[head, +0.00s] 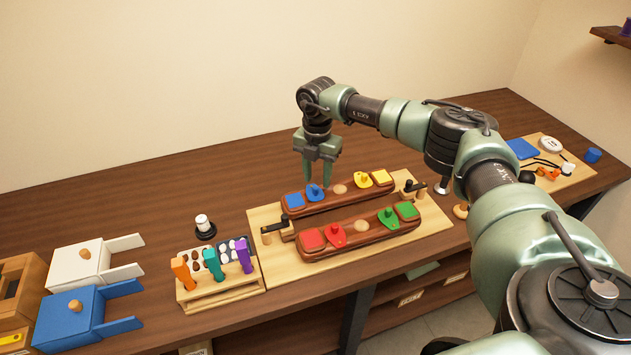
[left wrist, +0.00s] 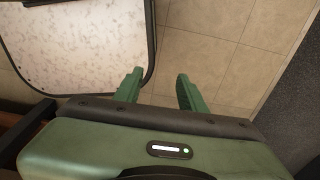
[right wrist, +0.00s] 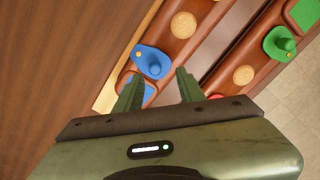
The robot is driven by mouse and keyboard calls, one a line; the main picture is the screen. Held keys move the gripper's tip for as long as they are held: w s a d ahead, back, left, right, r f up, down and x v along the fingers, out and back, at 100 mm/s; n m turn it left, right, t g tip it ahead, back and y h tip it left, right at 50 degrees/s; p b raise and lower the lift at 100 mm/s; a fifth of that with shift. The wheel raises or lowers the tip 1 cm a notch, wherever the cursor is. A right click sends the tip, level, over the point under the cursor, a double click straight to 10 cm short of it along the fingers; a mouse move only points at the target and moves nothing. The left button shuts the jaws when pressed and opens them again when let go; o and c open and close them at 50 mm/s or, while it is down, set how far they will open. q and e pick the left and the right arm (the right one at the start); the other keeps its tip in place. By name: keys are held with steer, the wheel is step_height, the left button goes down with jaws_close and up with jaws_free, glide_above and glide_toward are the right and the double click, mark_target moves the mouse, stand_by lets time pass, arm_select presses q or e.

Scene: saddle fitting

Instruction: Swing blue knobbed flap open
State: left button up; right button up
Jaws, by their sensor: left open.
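The blue knobbed flap (head: 314,193) is a teardrop piece with an upright knob, lying on the rear reddish-brown wooden bar (head: 338,198). A blue square (head: 294,200) is just left of it on the bar. My right gripper (head: 320,181) points down just above the flap, open and empty. In the right wrist view the flap (right wrist: 152,62) lies just beyond the open fingertips (right wrist: 158,82), apparently apart from them; one finger partly hides the blue square. My left gripper (left wrist: 157,84) is open and empty over a tiled floor, outside the head view.
The rear bar also bears a yellow knobbed flap (head: 364,180). A front bar (head: 360,239) carries red (head: 336,234) and green (head: 388,219) flaps. Black-handled clamps (head: 273,229) flank the bars. A tool rack (head: 218,284) and boxes (head: 70,318) stand left. The table behind is clear.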

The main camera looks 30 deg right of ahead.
mark_target(316, 187)
steer(key=f, duration=0.3)
steer(key=shift+w, duration=0.4)
steer(key=shift+f+p, duration=0.3)
steer(key=shift+f, duration=0.15)
steer(key=shift+c, duration=0.7)
steer(key=c, duration=0.5)
jaws_close()
arm_select(q)
steer(key=shift+w+r, duration=0.2)
steer(key=shift+w, duration=0.3)
steer(key=shift+w+r, duration=0.2)
steer(key=shift+w, duration=0.3)
